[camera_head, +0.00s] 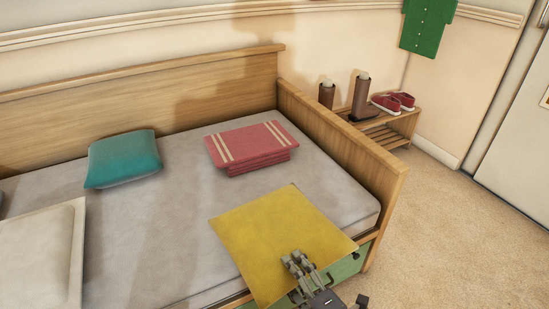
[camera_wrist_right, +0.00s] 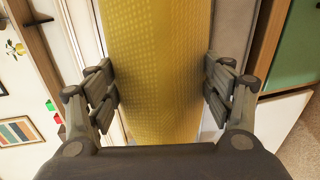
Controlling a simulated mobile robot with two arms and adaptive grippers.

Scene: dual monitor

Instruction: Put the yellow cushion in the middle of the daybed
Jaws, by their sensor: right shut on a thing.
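The yellow cushion (camera_head: 278,238) is at the front right of the daybed in the head view, over the mattress's front edge. My right gripper (camera_head: 303,268) is shut on its near edge. In the right wrist view, the yellow cushion (camera_wrist_right: 155,70) fills the space between the two fingers of my right gripper (camera_wrist_right: 160,95). The daybed (camera_head: 185,205) has a grey mattress and a wooden back and side. I cannot tell whether the cushion touches the mattress. My left gripper is not in view.
A teal cushion (camera_head: 124,158) lies towards the back left of the mattress. A folded red blanket (camera_head: 247,147) lies at the back right. A pale cushion (camera_head: 40,250) is at the left. The mattress between them is clear. A wooden side panel (camera_head: 345,140) rises at the right.

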